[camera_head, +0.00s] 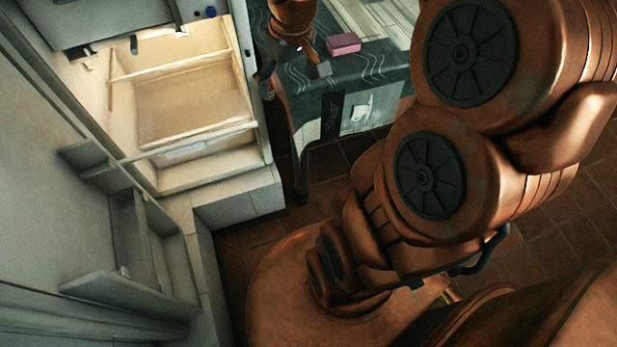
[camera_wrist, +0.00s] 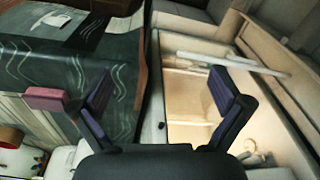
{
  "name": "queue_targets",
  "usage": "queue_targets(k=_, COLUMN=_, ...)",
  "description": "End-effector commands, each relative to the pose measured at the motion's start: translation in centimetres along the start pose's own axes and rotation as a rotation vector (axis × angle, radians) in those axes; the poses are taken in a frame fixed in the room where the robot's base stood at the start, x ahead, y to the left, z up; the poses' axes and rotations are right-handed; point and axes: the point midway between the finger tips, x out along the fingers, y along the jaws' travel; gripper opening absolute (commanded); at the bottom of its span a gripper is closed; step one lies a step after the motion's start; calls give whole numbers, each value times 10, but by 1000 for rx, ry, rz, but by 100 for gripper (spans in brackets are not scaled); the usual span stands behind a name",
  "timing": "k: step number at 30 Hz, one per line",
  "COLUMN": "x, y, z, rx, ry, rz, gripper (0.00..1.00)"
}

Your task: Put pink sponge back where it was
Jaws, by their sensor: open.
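The pink sponge (camera_head: 343,43) lies on the table with the dark patterned cloth (camera_head: 378,62), near a striped light cloth or board. My gripper (camera_head: 292,72) is to the left of the sponge, over the left edge of the table, apart from it. In the wrist view the gripper (camera_wrist: 160,92) is open with nothing between its fingers. The sponge (camera_wrist: 48,98) shows there to the left, outside the left finger, its right end close behind that finger in the picture.
An open, lit cabinet (camera_head: 190,103) with pale dividers stands left of the table. It shows on the right in the wrist view (camera_wrist: 185,118), with a white bar (camera_wrist: 225,63) across it. White dishes (camera_wrist: 18,157) sit at lower left. A narrow gap separates table and cabinet.

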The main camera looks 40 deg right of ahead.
Motion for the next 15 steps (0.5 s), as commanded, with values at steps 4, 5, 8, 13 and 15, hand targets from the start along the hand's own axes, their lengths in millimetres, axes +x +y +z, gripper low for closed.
queue_targets(k=4, x=10, y=-57, z=75, rx=-61, ry=-139, rz=6, gripper=100)
queue_targets(k=5, x=12, y=-64, z=90, rx=-66, ry=-166, rz=11, gripper=100)
queue_targets(k=8, x=18, y=-81, z=138, rx=-76, ry=-250, rz=25, gripper=100)
queue_targets(k=13, x=24, y=-93, z=192, rx=-72, ry=-338, rz=46, gripper=100)
queue_targets(k=15, x=25, y=-94, z=203, rx=-68, ry=-354, rz=51, gripper=100)
